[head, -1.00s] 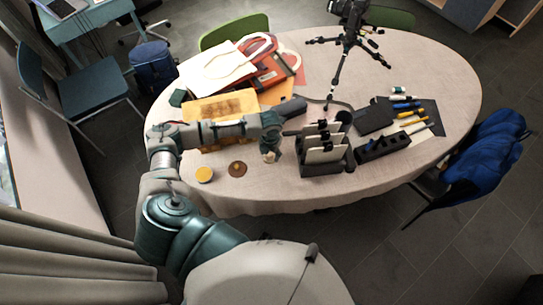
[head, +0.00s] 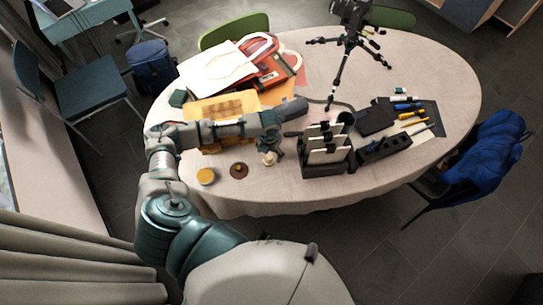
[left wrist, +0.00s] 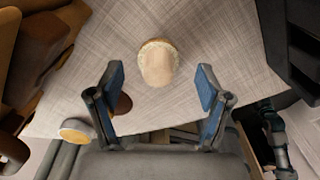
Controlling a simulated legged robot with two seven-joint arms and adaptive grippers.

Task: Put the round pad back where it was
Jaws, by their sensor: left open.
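Three small round things are at the table's near left edge, and I cannot tell for certain which is the round pad. One is a flat yellow-topped disc (head: 206,176). One is a brown disc (head: 239,171) with a small raised middle. One is a pale beige rounded piece (head: 269,159), beside my left gripper (head: 274,147). In the left wrist view the beige piece (left wrist: 158,65) is on the cloth ahead of my open left gripper (left wrist: 160,80), roughly centred between the fingertips. The brown disc (left wrist: 123,104) is partly hidden by a finger; the yellow disc (left wrist: 76,130) is lower left. My right gripper is out of view.
A black holder with upright cards (head: 326,165) stands close to the right of my left gripper. A tripod (head: 343,70) stands at the back. Cloth at the near edge (head: 252,200) is bare.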

